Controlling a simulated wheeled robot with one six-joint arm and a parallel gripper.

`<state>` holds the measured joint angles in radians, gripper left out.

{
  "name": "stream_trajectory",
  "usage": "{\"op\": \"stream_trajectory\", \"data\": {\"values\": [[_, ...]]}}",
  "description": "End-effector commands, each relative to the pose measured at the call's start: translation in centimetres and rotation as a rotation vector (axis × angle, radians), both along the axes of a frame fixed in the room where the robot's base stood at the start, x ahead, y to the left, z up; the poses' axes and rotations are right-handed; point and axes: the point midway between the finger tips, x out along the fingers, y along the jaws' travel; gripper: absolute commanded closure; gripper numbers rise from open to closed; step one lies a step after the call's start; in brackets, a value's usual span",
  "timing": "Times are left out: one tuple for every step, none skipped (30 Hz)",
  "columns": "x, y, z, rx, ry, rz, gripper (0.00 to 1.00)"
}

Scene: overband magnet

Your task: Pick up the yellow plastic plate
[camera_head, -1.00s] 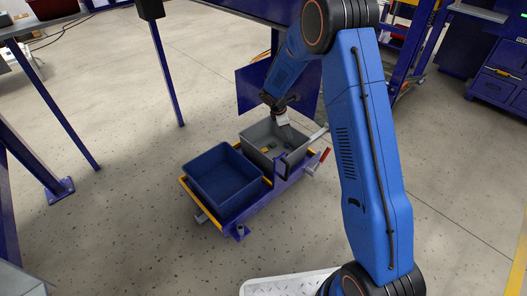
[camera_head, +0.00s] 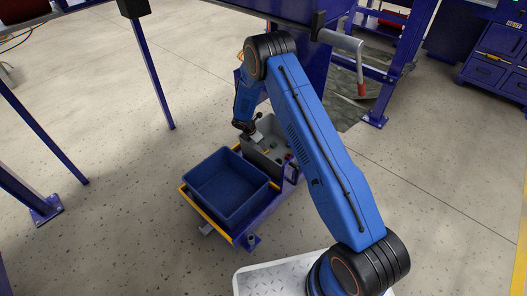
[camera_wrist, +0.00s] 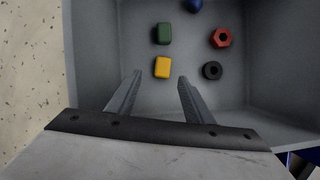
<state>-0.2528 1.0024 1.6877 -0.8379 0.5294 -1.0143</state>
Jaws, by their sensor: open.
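The yellow plastic plate (camera_wrist: 162,68) is a small rounded block lying flat on the floor of the grey bin (camera_wrist: 277,75) in the wrist view. My gripper (camera_wrist: 158,78) is open above the bin, its two fingers apart on either side of the yellow plate's line in the picture, with nothing between them that I can see held. In the head view my gripper (camera_head: 256,140) reaches down into the grey bin (camera_head: 281,129), and my arm hides part of the bin.
A green block (camera_wrist: 164,34), a red hex nut (camera_wrist: 221,38), a black ring (camera_wrist: 212,70) and a blue piece (camera_wrist: 194,5) lie in the same bin. Its walls surround them. An empty blue bin (camera_head: 208,205) stands beside it on the cart. A blue post (camera_head: 153,75) stands left.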

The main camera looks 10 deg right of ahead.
Motion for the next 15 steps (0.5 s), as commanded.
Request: {"op": "stream_trajectory", "data": {"values": [[0.0, -0.2, -0.5, 0.000, 0.001, 0.000, 0.53], [0.1, -0.3, -0.6, 0.000, 0.001, 0.000, 0.53], [0.1, -0.4, -0.8, 0.000, 0.000, 0.000, 0.53], [0.1, -0.4, -0.9, 0.000, 0.000, -0.001, 0.53], [0.1, -0.5, -1.0, 0.000, 0.000, -0.001, 0.53], [0.1, -0.7, -1.3, 0.000, 0.000, -0.002, 0.53], [0.2, -0.9, -1.6, 0.000, 0.000, -0.002, 0.53], [0.1, -1.0, -1.9, 0.000, 0.001, -0.003, 0.53], [0.2, -1.3, -2.3, -0.001, 0.001, -0.002, 0.53], [0.2, -1.5, -2.7, -0.001, 0.002, -0.001, 0.53], [0.2, -1.7, -3.1, -0.001, 0.002, -0.001, 0.53], [0.3, -2.0, -3.6, 0.000, 0.000, -0.001, 0.53], [0.4, -2.1, -4.0, 0.000, 0.000, -0.002, 0.53], [0.5, -2.2, -4.4, 0.000, 0.000, -0.002, 0.53], [0.5, -2.4, -4.8, 0.000, 0.000, -0.001, 0.53]]}}
